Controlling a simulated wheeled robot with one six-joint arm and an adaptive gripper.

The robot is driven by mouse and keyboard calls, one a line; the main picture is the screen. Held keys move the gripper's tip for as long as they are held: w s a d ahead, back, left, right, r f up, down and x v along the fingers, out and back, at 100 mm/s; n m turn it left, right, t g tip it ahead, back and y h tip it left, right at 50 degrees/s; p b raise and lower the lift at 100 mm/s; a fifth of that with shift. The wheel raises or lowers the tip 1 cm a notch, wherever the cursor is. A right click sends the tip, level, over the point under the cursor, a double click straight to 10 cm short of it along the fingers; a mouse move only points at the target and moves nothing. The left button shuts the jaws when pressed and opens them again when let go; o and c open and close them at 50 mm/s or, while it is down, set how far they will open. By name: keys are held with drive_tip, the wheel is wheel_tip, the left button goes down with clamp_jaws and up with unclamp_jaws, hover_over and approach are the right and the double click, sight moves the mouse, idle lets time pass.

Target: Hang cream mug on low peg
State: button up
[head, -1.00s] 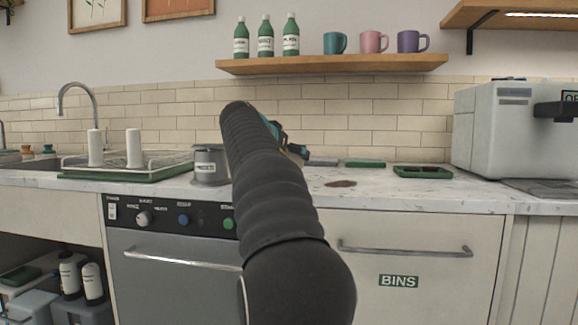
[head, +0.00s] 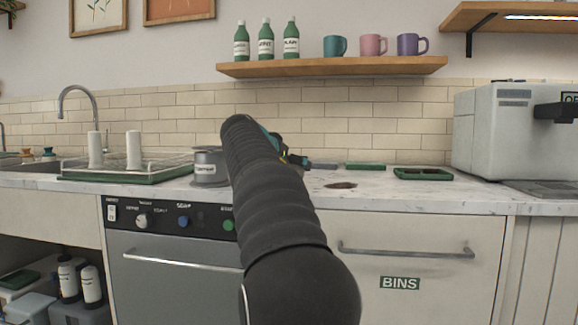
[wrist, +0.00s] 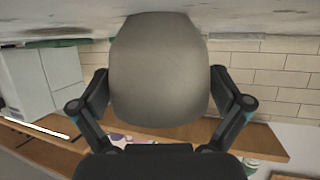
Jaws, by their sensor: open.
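A large, smooth, greyish-cream rounded object, seemingly the cream mug (wrist: 160,65), fills the middle of the wrist view, close to the camera. No handle shows on it. My gripper (wrist: 160,92) is open, with one finger on each side of it; I cannot tell whether they touch it. In the head view my gripper (head: 290,155) is mostly hidden behind my own arm, over the counter near the tiled wall, and the cream mug is hidden. I cannot make out a low peg in either view.
A grey labelled canister (head: 208,170) stands left of my arm. A drying rack (head: 75,170) with two white upright cylinders (head: 133,150) is farther left. A green tray (head: 423,174) and a coffee machine (head: 505,130) are right. A wall shelf (head: 335,66) holds bottles and mugs above.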

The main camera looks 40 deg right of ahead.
drive_tip(key=shift+a, duration=0.1)
drive_tip(key=v, duration=1.3)
drive_tip(key=shift+a, duration=0.35)
drive_tip(key=shift+s+f, duration=0.1)
drive_tip(key=shift+s, duration=0.05)
